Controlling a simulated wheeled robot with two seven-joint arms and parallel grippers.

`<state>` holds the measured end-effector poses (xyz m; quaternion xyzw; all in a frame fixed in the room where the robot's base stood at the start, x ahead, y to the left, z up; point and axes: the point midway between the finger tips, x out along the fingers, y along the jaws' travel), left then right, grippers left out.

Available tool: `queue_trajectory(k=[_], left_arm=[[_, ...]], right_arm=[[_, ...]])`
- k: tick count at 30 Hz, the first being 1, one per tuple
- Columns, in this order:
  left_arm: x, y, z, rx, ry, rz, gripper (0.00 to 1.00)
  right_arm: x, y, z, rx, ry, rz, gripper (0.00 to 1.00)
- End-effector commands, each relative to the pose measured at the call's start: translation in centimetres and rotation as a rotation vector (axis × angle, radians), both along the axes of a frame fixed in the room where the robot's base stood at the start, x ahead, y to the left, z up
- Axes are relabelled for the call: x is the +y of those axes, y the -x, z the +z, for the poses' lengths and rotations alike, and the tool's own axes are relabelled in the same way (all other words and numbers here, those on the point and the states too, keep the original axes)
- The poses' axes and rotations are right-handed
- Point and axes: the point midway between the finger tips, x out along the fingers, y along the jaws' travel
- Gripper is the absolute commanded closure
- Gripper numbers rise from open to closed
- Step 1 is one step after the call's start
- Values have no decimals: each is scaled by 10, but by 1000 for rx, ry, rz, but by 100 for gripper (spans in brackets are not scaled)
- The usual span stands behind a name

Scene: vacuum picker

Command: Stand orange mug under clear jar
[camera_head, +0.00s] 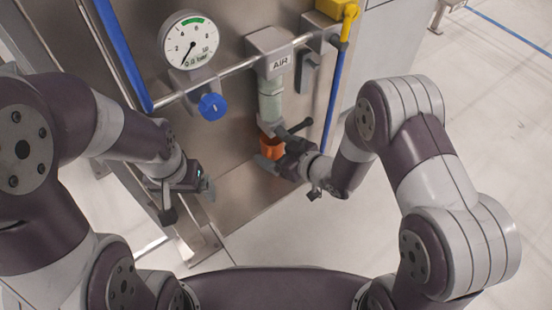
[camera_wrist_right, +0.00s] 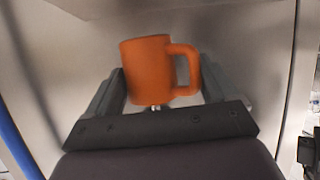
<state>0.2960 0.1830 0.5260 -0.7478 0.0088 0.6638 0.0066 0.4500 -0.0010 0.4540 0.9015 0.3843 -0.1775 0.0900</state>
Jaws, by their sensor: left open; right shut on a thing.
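The clear jar (camera_head: 270,103) hangs upright below the grey block marked AIR, pale and see-through. The orange mug (camera_head: 268,147) is just beneath it, partly hidden by my right gripper (camera_head: 282,150). I cannot tell the exact gap between jar and mug. In the right wrist view the mug (camera_wrist_right: 147,70) stands between the fingers of my right gripper (camera_wrist_right: 160,88), with its handle to the right. That gripper is shut on the mug. My left gripper (camera_head: 188,198) is open and empty, lower left of the mug, near the panel.
The AIR block (camera_head: 271,51) sits on a metal pipe. A round gauge (camera_head: 189,40) and a blue knob (camera_head: 212,106) are to its left. A yellow valve handle (camera_head: 349,18) and blue hoses flank it. A steel ledge (camera_head: 245,190) lies below.

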Motion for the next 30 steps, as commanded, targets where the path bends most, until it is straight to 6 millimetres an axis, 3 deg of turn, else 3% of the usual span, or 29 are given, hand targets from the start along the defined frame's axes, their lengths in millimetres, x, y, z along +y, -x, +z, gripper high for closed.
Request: queue_trajectory(k=[1,4,15,16,17,25,30], left_arm=[[0,0,-17,0,0,0,4],[0,0,-34,1,0,0,4],[0,0,-32,0,0,0,4],[0,0,-32,0,0,0,4],[0,0,-31,0,0,0,4],[0,0,-28,0,0,0,4],[0,0,-9,0,0,0,4]], right_arm=[[1,-1,-18,1,0,1,44],[1,0,-40,2,0,1,44],[0,0,-40,-1,1,0,44],[0,0,-39,-1,1,0,8],[0,0,-39,-1,1,0,0],[0,0,-34,-1,1,0,0],[-17,15,-19,2,0,-4,0]])
